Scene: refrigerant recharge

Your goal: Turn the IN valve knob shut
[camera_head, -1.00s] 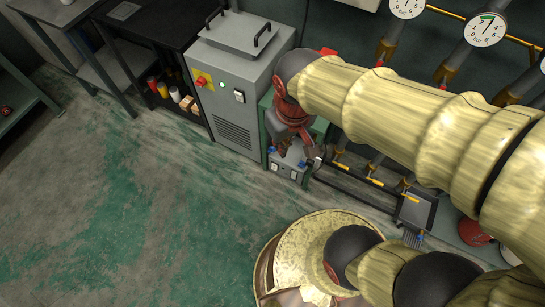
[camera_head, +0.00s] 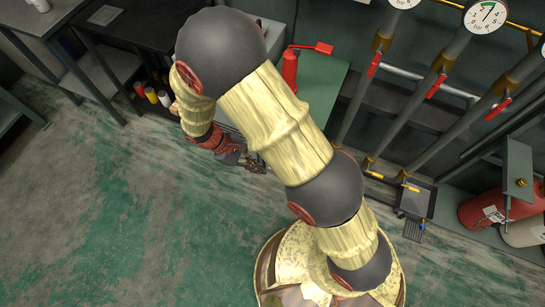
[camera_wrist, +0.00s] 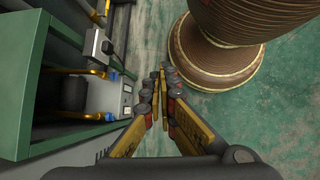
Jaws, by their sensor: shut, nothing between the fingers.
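My gripper (camera_head: 256,164) is shut and empty, held low in front of the green bench (camera_head: 318,88). In the wrist view its fingertips (camera_wrist: 163,76) meet over open floor, apart from any fitting. My arm hides this unit in the head view. I cannot make out which knob is IN.
Pipes with red lever valves (camera_head: 436,87) and a gauge (camera_head: 485,17) line the wall. A red tool (camera_head: 290,70) stands on the bench. The floor at left is clear.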

